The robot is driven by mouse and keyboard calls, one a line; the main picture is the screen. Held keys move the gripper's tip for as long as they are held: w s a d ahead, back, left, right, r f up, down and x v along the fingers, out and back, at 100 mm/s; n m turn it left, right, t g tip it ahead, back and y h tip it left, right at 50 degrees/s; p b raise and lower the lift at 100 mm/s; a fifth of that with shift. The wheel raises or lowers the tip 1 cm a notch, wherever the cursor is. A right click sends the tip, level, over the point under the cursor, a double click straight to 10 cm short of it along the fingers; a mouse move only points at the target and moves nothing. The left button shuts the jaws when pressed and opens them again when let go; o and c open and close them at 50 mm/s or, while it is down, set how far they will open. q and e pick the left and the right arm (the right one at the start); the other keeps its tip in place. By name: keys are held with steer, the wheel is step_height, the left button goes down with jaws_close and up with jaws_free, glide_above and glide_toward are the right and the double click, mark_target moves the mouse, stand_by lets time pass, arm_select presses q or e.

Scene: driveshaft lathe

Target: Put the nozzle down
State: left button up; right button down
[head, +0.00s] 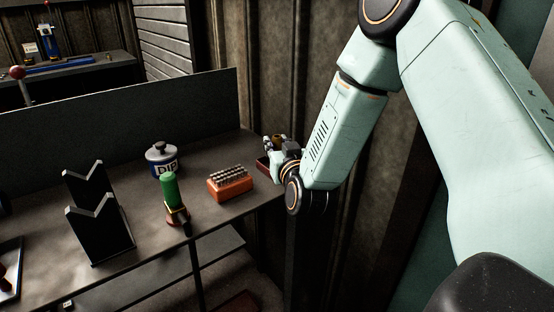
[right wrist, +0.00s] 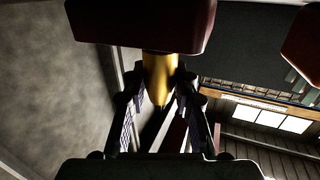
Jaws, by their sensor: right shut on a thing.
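The brass-coloured nozzle (right wrist: 158,76) is between the two fingers of my right gripper (right wrist: 160,92), which is shut on it. In the head view my right gripper (head: 276,146) is small and dark, at the right end of the workbench (head: 145,208), with a small brownish bit of the nozzle (head: 279,138) showing by the fingers. In the right wrist view a dark red block (right wrist: 140,25) covers the nozzle's far end; whether they touch I cannot tell. My left gripper is not in view.
A dark red object (head: 263,166) lies beside my right gripper. On the bench stand an orange block with metal pins (head: 230,186), a green-handled tool (head: 170,190), a lidded DIP pot (head: 162,160) and black V-shaped stands (head: 98,222). A corrugated wall (head: 255,60) rises behind.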

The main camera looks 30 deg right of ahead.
steer(key=f, duration=0.2)
steer(key=f+b, duration=0.1)
steer(key=shift+s+d+f, duration=0.1)
steer(key=shift+d+f, duration=0.15)
steer(key=shift+d, duration=0.05)
steer(key=shift+a, duration=0.2)
steer(key=c, duration=1.3)
jaws_free()
steer(key=shift+o, duration=1.2)
steer(key=shift+r, duration=0.1)
